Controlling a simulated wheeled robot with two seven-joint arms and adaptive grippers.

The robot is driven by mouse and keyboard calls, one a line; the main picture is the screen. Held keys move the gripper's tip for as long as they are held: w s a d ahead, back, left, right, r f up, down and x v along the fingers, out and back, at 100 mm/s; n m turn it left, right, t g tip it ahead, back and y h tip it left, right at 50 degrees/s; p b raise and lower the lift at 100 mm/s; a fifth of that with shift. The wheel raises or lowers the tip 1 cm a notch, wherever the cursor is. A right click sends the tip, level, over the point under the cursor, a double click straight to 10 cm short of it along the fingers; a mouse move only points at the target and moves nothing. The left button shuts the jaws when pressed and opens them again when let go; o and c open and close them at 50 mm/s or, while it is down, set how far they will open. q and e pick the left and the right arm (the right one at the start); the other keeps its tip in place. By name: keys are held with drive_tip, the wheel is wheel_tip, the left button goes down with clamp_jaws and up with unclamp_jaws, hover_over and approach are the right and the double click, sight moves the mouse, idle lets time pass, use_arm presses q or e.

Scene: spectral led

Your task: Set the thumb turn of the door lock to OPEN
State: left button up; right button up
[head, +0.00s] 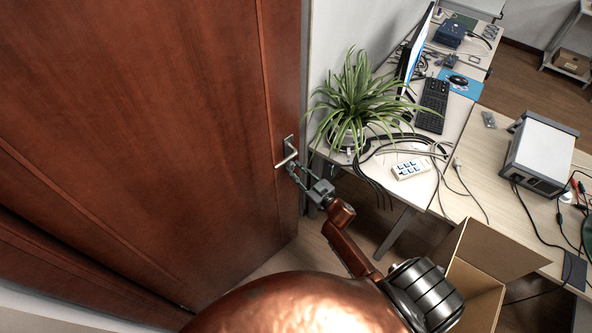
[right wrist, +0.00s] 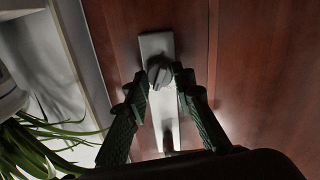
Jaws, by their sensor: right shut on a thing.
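The brown wooden door (head: 150,110) fills the left of the head view. Its metal lock plate (head: 287,146) with a lever handle (head: 287,159) is near the door's right edge. In the right wrist view the plate (right wrist: 154,44) carries a round grey thumb turn (right wrist: 159,76). My right gripper (head: 293,169) is at the lower part of the plate in the head view. In the wrist view its dark fingertips (right wrist: 159,78) are shut on the thumb turn from both sides. The head view does not show the thumb turn clearly. No OPEN marking is legible. My left gripper is out of view.
A potted plant (head: 352,105) stands on a white desk right of the door, near my right arm. A power strip (head: 410,169) and cables lie on the desk. An open cardboard box (head: 497,250) and a bench instrument (head: 540,153) are farther right.

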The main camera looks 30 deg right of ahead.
clamp_jaws()
drive_tip(key=shift+n, duration=0.4)
drive_tip(key=shift+f+n+b, duration=0.1)
drive_tip(key=shift+n+b, duration=1.15)
drive_tip(key=shift+n, duration=3.35)
